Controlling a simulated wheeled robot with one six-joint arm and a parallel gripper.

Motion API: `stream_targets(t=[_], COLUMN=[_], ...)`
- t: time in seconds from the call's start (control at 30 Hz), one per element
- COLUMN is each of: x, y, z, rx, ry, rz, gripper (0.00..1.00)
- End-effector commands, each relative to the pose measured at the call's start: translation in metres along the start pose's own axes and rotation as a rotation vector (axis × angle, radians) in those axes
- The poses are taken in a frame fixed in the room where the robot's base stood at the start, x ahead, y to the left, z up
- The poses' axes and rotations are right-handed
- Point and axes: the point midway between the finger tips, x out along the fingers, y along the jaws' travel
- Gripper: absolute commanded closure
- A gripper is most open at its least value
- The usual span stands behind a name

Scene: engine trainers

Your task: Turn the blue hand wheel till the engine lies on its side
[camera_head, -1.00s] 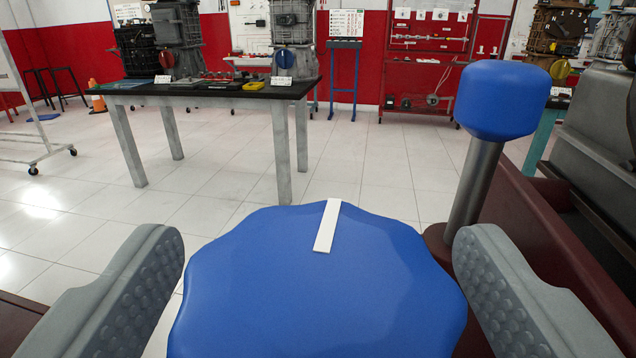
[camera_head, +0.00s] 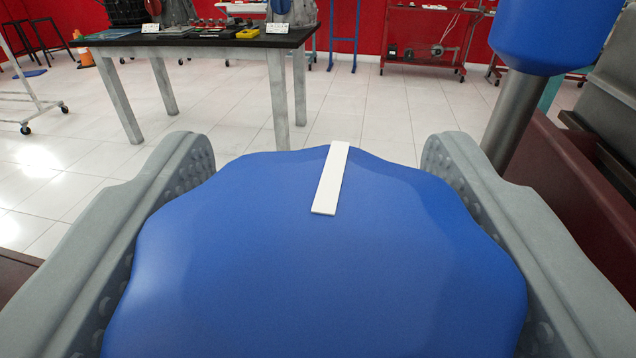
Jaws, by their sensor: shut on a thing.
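The blue hand wheel (camera_head: 315,265) fills the lower middle of the view, with a scalloped rim. A white mark (camera_head: 331,178) on its face points nearly straight up, leaning slightly right. My gripper (camera_head: 318,170) is shut on the wheel, with one grey padded finger along its left side and the other along its right. The wheel's lower part is cut off by the picture edge. At the right edge, a grey engine part (camera_head: 612,75) shows above a dark red stand (camera_head: 570,165); most of the engine is out of view.
A blue knob on a grey metal post (camera_head: 512,115) stands close beyond my right finger. A black-topped table (camera_head: 200,40) with parts on it stands farther back. Tiled floor between is clear. A red rack (camera_head: 430,40) stands at the back wall.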

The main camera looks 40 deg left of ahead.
Motion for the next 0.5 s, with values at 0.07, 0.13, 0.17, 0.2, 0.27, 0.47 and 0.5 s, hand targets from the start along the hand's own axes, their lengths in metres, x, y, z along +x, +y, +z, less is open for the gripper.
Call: stream_targets(t=[0.07,0.13,0.17,0.2,0.27,0.47,0.5], x=[0.0000,-0.0001,-0.0001,-0.0001,-0.0001,0.0000,-0.0001], y=[-0.0001,-0.0003,-0.0003,-0.0002,0.0001,0.0014,0.0016], z=[0.0002,0.0001,0.0000,-0.0004,-0.0006,-0.0005,-0.0006], rx=[0.000,0.000,0.000,-0.001,-0.001,-0.002,-0.001], ry=[-0.001,0.000,0.000,0.000,0.000,0.000,0.000], rz=[0.010,0.025,0.035,0.051,0.080,0.222,0.258], gripper=[0.64,0.64,0.64,0.64,0.64,0.64,0.64])
